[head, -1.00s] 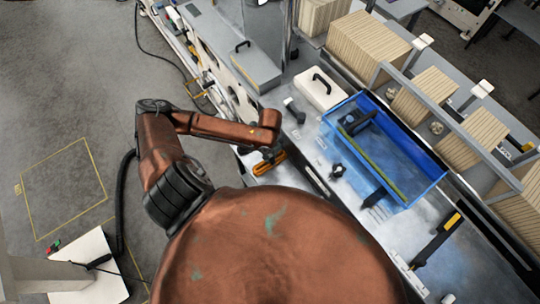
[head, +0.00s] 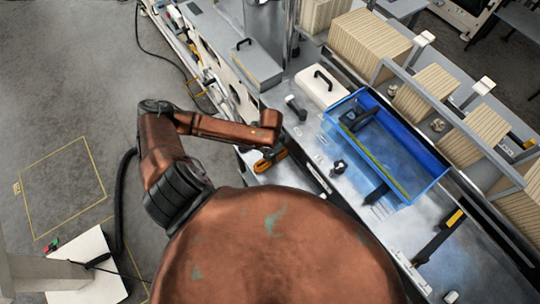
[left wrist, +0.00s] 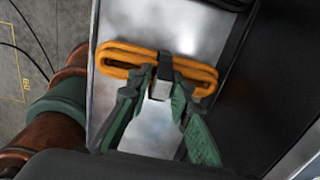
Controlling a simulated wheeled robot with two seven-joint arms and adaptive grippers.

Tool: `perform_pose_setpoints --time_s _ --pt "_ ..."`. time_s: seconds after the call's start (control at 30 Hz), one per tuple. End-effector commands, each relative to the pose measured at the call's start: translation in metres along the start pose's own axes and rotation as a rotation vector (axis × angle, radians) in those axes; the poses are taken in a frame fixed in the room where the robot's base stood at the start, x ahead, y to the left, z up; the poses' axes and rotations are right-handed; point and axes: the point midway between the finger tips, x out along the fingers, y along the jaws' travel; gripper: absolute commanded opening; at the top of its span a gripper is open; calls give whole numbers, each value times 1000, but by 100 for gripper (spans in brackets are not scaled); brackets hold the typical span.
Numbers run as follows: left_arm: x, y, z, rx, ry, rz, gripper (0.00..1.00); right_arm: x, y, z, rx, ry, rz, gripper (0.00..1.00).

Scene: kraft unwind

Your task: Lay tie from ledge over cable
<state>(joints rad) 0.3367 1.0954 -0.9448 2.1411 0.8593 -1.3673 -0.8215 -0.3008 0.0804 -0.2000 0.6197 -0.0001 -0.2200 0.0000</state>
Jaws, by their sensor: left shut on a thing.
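An orange cable (left wrist: 115,60), coiled into a flat long loop, lies on a bare metal surface (left wrist: 145,138) in the left wrist view. The cable also shows in the head view (head: 263,164), below the end of my left arm. A black tie (left wrist: 165,68) with a pale grey block at its near end lies across the middle of the cable. My left gripper (left wrist: 163,84) is shut on the tie, its fingertips right at the coil's near side. In the head view my left gripper (head: 266,151) is mostly hidden by the wrist. My right gripper is not in view.
A blue tray (head: 425,190) with dark parts stands on the bench to the right. A white case (head: 320,92) with a black handle and a small black clamp-like part (head: 338,167) are nearby. A dark panel borders the metal surface at right in the wrist view.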

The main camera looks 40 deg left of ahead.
Motion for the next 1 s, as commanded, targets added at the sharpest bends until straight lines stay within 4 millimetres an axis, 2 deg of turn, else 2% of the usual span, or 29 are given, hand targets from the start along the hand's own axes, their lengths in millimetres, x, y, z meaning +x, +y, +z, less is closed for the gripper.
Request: perform_pose_setpoints --time_s 0.03,0.1,0.13,0.4,0.53,1.0 --pt "16 11 -8 -4 21 24 7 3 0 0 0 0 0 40" --pt "16 11 -8 -4 22 25 3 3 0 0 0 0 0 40" --pt "16 11 -8 -5 22 25 21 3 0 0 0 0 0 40" --pt "15 13 -8 -6 21 25 40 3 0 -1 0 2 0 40" --pt "13 12 -7 -5 19 24 40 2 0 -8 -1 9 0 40" --pt "10 9 -5 -3 13 18 40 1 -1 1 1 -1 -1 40"
